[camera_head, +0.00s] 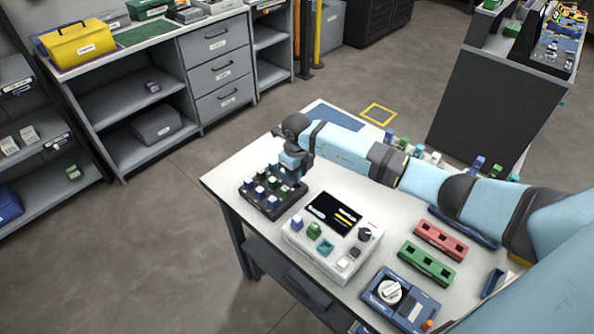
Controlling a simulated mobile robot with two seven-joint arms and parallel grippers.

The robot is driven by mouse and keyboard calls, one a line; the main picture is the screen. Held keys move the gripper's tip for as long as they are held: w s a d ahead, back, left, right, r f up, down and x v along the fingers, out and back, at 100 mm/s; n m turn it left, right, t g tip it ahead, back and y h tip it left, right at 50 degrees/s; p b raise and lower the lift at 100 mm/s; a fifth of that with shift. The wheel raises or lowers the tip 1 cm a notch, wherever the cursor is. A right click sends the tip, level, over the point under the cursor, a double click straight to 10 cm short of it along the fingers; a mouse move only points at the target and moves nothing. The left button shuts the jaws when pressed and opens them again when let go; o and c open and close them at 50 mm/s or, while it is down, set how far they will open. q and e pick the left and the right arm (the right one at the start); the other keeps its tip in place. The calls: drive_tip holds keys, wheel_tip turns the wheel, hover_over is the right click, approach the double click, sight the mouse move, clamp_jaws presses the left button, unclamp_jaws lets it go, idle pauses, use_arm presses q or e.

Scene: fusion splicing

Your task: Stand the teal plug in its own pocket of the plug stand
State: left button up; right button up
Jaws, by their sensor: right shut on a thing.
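The plug stand (245,197) is a dark block with rows of pockets at the left end of the table. Several blue, white and green plugs stand in it. My right gripper (291,176) points down over the stand's back right part. It is shut on a small plug, taken to be the teal plug, which the fingers and wrist mostly hide. I cannot tell whether the plug is inside a pocket or just above it. My left gripper is out of view.
A white console (293,240) with a dark screen, a blue plug, a green plug and a teal square socket (325,247) stands in front of the stand. Red (440,241) and green (427,264) holders and a blue knob box (375,290) lie to the right.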

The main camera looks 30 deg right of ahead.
drive_tip(key=shift+f, duration=0.3)
drive_tip(key=shift+f+b, duration=0.3)
drive_tip(key=shift+b, duration=0.15)
drive_tip(key=shift+f+b, duration=1)
drive_tip(key=shift+f, duration=0.25)
idle(1.6)
drive_tip(key=o, duration=0.9)
drive_tip(key=shift+c, duration=0.2)
drive_tip(key=shift+r, duration=0.1)
drive_tip(key=shift+r+p, duration=2)
drive_tip(key=shift+r, duration=0.95)
